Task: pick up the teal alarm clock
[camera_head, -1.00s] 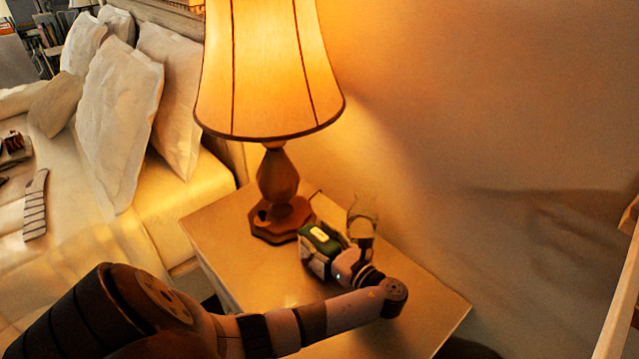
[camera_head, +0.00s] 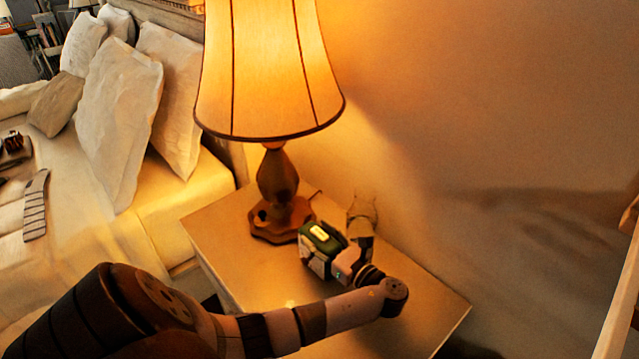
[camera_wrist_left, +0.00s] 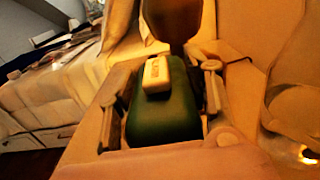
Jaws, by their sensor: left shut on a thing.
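The teal alarm clock (camera_head: 322,238) is a dark green block with a pale button on top. It is on or just above the nightstand, in front of the lamp base; I cannot tell whether it touches the top. My left gripper (camera_head: 318,260) is shut on it, reaching in from the front. In the left wrist view the clock (camera_wrist_left: 165,115) sits between the two fingers of the left gripper (camera_wrist_left: 163,100), one on each side. The clock's face is hidden. My right gripper is not in view.
A lit lamp (camera_head: 278,190) stands right behind the clock on the nightstand (camera_head: 270,285). A glass-like vessel (camera_head: 362,215) stands close to the right of the clock. The bed (camera_head: 180,215) with pillows is at the left. The nightstand's front right is clear.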

